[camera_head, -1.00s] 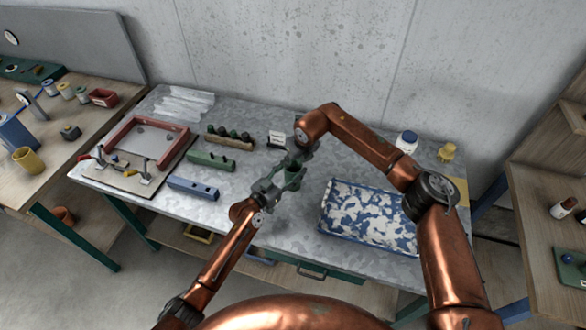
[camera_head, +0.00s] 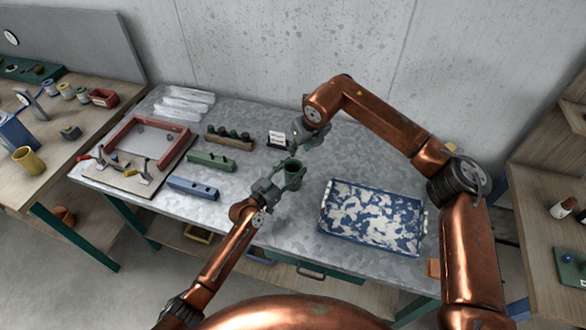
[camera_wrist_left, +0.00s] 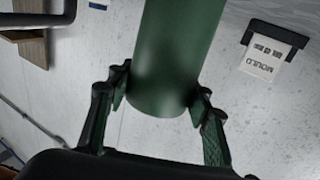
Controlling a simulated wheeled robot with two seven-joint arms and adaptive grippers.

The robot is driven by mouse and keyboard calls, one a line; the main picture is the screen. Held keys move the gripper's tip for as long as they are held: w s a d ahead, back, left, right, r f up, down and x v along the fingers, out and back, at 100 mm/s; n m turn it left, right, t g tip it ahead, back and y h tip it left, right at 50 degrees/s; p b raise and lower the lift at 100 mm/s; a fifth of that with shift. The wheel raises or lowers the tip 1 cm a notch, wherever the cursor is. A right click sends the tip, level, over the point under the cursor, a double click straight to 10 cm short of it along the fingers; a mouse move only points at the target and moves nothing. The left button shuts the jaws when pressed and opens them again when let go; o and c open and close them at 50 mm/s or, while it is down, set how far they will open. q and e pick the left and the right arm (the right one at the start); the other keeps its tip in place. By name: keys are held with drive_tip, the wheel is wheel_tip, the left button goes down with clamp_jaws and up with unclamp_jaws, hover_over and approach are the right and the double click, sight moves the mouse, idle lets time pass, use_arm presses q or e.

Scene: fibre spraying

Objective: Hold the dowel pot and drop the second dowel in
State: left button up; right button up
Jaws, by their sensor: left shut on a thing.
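My left gripper (camera_head: 278,182) is shut on the green dowel pot (camera_head: 292,172) and holds it over the middle of the table. In the left wrist view the pot (camera_wrist_left: 175,60) is a smooth green cylinder between the two fingers of my left gripper (camera_wrist_left: 158,108). My right gripper (camera_head: 297,138) is behind the pot, apart from it and close to the mould card. Its fingers are too small and dark to tell whether they are open. I cannot make out a dowel, and the inside of the pot is too dark to read.
A white mould card (camera_head: 278,138) stands behind the pot. Left are a wooden rack (camera_head: 230,140) with dark knobs, a green block (camera_head: 211,161), a blue block (camera_head: 193,188) and a red frame (camera_head: 122,127). A blue tray (camera_head: 323,222) with white patches lies right.

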use_arm(q)
drive_tip(key=o, duration=1.3)
drive_tip(key=v, duration=1.2)
drive_tip(key=shift+a+f, duration=0.1)
